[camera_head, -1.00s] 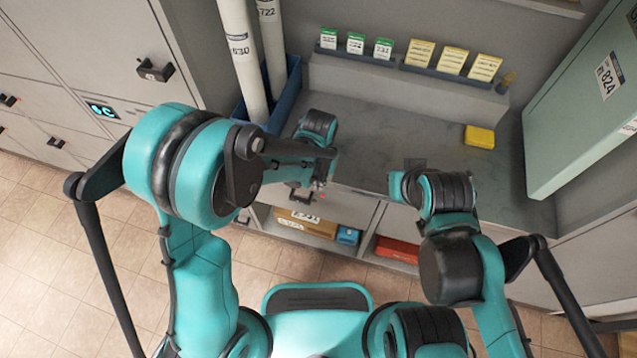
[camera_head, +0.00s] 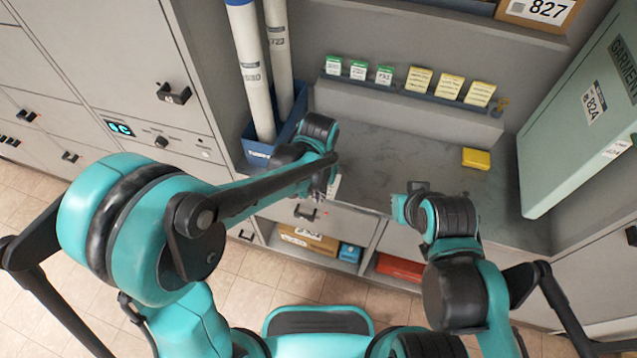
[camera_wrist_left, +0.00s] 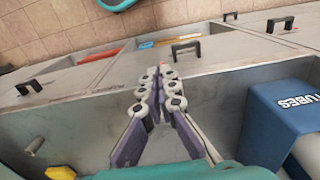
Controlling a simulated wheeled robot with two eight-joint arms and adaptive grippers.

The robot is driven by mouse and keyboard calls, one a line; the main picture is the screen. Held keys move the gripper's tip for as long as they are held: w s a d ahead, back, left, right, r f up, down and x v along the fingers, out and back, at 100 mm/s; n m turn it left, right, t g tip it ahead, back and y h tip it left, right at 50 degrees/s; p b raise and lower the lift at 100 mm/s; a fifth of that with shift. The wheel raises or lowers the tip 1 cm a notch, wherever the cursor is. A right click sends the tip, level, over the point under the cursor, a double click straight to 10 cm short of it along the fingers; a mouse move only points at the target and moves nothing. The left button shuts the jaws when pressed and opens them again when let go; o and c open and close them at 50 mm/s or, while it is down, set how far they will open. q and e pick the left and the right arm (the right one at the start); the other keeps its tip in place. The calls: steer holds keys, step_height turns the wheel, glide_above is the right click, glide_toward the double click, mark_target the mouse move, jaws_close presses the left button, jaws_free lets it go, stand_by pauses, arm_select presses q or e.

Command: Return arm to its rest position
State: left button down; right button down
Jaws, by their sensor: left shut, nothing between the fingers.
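My left arm reaches in from the left in the head view, with its upper joint large in the foreground. My left gripper (camera_head: 333,185) is small there, near the front edge of the grey counter (camera_head: 375,165). The left wrist view shows its grey and purple fingers (camera_wrist_left: 160,82) shut together with nothing between them, over the counter and the drawer fronts. My right arm is folded at the right, with its wrist over the counter's front edge. The right gripper (camera_head: 405,207) is small and partly hidden, and its jaws are unclear.
A blue tube bin (camera_head: 258,152) holding white tubes stands close behind the left wrist. A yellow box (camera_head: 476,158) lies on the counter. A green garment box (camera_head: 570,125) stands at right. A ledge (camera_head: 410,92) holds several small packets. Open shelves and drawers lie below.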

arm_select(q)
steer(key=shift+r, duration=0.15)
steer(key=s+a+r+n+t, duration=0.1)
steer(key=s+a+r+t, duration=0.2)
steer(key=a, duration=0.6)
steer(key=s+a+r+n+t, duration=0.2)
steer(key=s+a+r+t, duration=0.2)
steer(key=a+r, duration=0.4)
steer(key=shift+s+a+r+n, duration=0.3)
steer(key=shift+s+a, duration=0.35)
